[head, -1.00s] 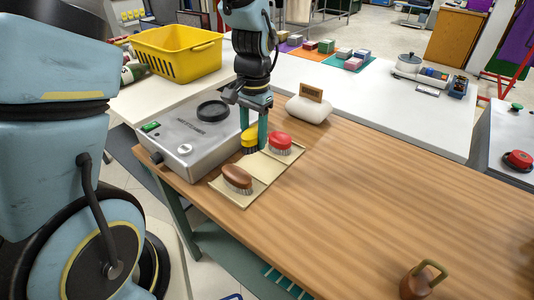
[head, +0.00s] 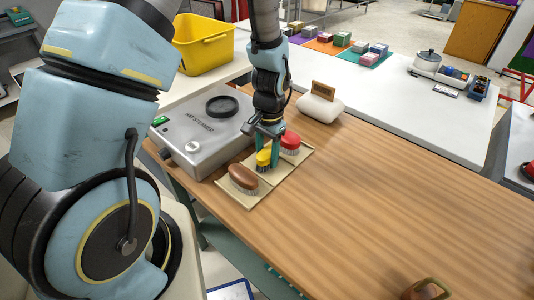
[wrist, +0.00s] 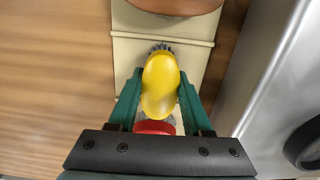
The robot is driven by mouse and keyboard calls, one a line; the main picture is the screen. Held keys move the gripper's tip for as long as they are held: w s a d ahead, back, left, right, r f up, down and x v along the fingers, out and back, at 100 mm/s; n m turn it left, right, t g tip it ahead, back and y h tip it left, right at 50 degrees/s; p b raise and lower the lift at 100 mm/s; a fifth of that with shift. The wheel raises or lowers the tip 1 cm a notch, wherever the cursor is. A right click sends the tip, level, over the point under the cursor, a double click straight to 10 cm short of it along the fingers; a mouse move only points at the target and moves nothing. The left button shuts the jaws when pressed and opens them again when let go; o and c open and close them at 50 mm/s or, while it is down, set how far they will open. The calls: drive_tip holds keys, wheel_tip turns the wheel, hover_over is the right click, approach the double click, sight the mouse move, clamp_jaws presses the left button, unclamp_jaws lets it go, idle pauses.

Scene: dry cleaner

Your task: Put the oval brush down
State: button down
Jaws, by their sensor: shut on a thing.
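My gripper (head: 268,150) is shut on a yellow oval brush (head: 264,158). In the wrist view the brush (wrist: 161,85) sits between the two green fingers (wrist: 160,100), with dark bristles at its far end. It is over the middle part of a beige divided tray (head: 270,187). I cannot tell whether its bristles touch the tray. A brown brush (head: 243,178) lies in the near part of the tray, and a red brush (head: 290,141) is in the far part. In the wrist view the red one is mostly hidden behind the yellow brush and my gripper.
A grey metal device (head: 205,135) with a black ring on top stands close left of the tray. A white rounded block (head: 320,108) with a brown block on it is behind. A brown handled object (head: 426,290) is at the front. The wooden table (head: 390,180) to the right is clear.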

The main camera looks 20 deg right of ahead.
sight(269, 150)
drive_tip(key=shift+f, duration=0.25)
drive_tip(key=shift+f, duration=0.15)
drive_tip(key=shift+c, duration=1.7)
unclamp_jaws()
drive_tip(key=r+b, duration=0.1)
drive_tip(key=r, duration=0.2)
drive_tip(key=r+b, duration=0.1)
drive_tip(key=r, duration=0.3)
drive_tip(key=r+b, duration=0.1)
drive_tip(key=r, duration=0.3)
drive_tip(key=shift+w+d, duration=0.2)
drive_tip(key=shift+d, duration=0.1)
drive_tip(key=shift+r, duration=0.7)
